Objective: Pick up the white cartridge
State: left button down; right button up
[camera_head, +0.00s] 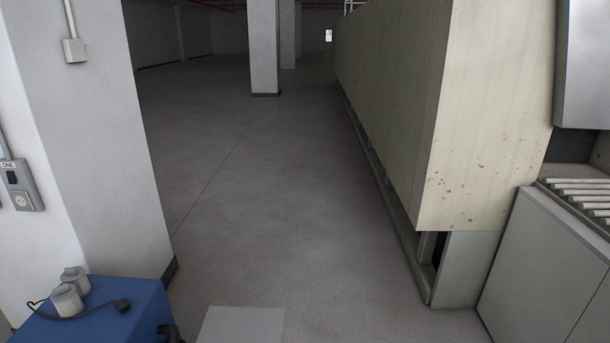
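Two small whitish cylindrical things stand on top of a blue cabinet (115,325) at the lower left. The nearer cylinder (67,301) is close to the cabinet's left part, and the farther cylinder (76,280) is just behind it. I cannot tell whether either one is the white cartridge. A dark cable with a plug (122,305) lies on the cabinet beside them. Neither of my grippers shows in the head view.
A white pillar (95,150) rises behind the cabinet. A long beige furnace wall (480,120) runs along the right, with a grey cabinet (545,270) and rollers (580,195) beside it. Open grey floor (280,200) stretches ahead to a far column (264,50).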

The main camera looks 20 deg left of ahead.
aim_at(66, 299)
jog(key=u, duration=2)
jog(key=l, duration=0.7)
jog(key=l+u, duration=0.2)
jog(key=l, duration=0.75)
jog(key=l+u, duration=0.2)
jog(key=l, duration=0.8)
jog(key=l+u, duration=0.25)
jog(key=l, duration=0.7)
jog(key=i+l+u, duration=0.1)
jog(key=l, duration=0.35)
jog(key=i+l+u, duration=0.15)
jog(key=l, duration=0.35)
jog(key=i+l+u, duration=0.1)
jog(key=l, duration=0.35)
jog(key=i+l+u, duration=0.15)
jog(key=l, duration=0.35)
jog(key=i+l+u, duration=0.1)
jog(key=l, duration=0.4)
